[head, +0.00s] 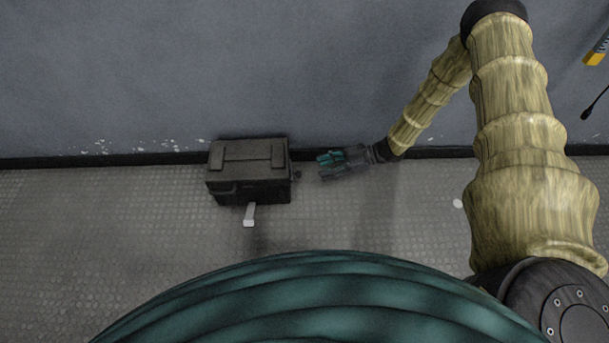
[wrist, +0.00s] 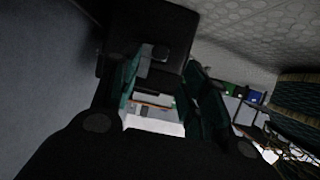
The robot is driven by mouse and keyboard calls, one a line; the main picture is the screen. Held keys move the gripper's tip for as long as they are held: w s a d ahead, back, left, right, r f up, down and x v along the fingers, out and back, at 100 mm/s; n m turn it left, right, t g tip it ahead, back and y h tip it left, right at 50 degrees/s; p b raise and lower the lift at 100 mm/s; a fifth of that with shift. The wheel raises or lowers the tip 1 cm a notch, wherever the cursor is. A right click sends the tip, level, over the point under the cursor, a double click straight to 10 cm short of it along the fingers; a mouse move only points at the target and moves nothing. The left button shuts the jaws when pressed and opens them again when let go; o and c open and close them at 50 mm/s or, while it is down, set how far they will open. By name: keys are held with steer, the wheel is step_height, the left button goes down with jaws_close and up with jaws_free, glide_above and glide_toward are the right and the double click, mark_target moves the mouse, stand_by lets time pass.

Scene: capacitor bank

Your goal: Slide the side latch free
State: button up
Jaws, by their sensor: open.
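A dark box (head: 248,170) stands on the floor against the wall in the head view. A small dark knob (head: 297,174) sticks out of its right side, probably the side latch. My gripper (head: 322,166) is just right of the box, pointing at that side, open and empty, with a small gap to the knob. In the wrist view the box's dark side (wrist: 146,28) is ahead of my open gripper (wrist: 160,80). A small grey block (wrist: 160,53) shows between the teal fingers; I cannot tell whether it is the latch.
A pale lever (head: 250,214) juts from the box's front near the floor. The grey wall (head: 200,70) rises close behind the box and my gripper. The tiled floor (head: 100,230) is clear to the left and front. A yellow-and-dark object (head: 597,50) is at the upper right.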

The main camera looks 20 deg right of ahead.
mark_target(296, 173)
steer(key=b+x, duration=0.3)
steer(key=x, duration=0.5)
steer(key=shift+f, duration=0.1)
jaws_close()
